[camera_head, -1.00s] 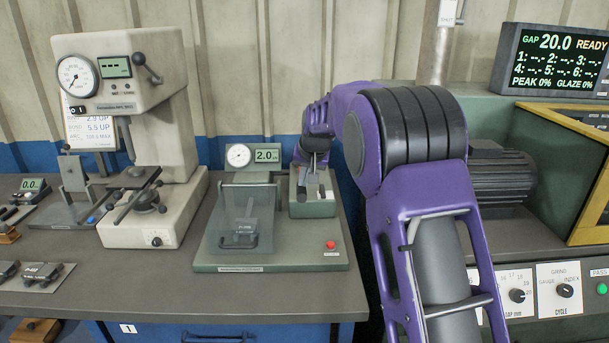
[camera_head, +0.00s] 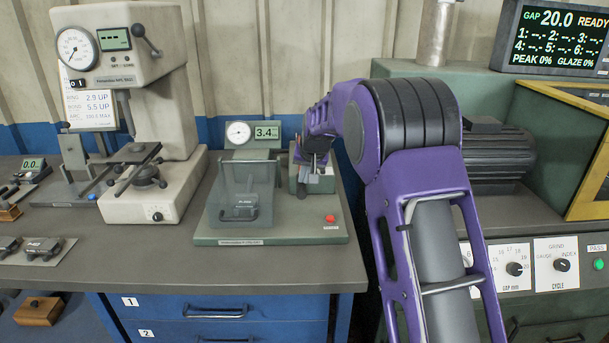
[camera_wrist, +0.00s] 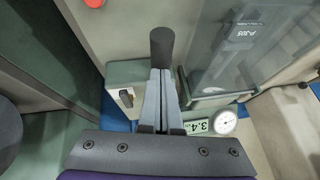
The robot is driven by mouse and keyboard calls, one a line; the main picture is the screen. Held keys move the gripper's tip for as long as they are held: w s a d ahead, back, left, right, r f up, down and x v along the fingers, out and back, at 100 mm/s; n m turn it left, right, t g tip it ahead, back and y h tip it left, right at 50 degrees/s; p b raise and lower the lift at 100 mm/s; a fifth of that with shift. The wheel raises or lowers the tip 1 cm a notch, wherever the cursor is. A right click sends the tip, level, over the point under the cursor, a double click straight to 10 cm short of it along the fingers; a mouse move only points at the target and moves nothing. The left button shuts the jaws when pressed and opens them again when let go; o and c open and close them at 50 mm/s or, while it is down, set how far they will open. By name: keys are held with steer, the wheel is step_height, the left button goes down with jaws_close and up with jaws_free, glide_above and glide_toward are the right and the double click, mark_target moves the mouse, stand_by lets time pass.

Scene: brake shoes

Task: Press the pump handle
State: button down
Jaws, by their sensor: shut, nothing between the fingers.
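The pump box (camera_head: 300,178) is a grey-green block at the back right of the test fixture's base plate (camera_head: 290,233). Its dark cylindrical handle grip (camera_wrist: 162,43) shows in the wrist view, just beyond my fingertips. My gripper (camera_head: 313,168) is shut and empty over the pump, with its fingers pointing down. In the wrist view the closed fingers (camera_wrist: 160,82) appear to meet the grip, but I cannot tell whether they touch. My gripper partly hides the pump in the head view. The fixture's display (camera_head: 267,132) reads 3.4, beside a round dial (camera_head: 238,133).
A clear guard (camera_head: 242,190) covers a block left of the pump. A red button (camera_head: 330,218) sits on the plate's front right. A tall press (camera_head: 150,120) stands to the left. The grinder (camera_head: 500,160) is to the right, behind my arm.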

steer(key=p+v, duration=0.2)
steer(key=v, duration=1.1)
steer(key=shift+s+f, duration=0.2)
steer(key=shift+s, duration=0.25)
steer(key=shift+d, duration=0.15)
stand_by(1.3)
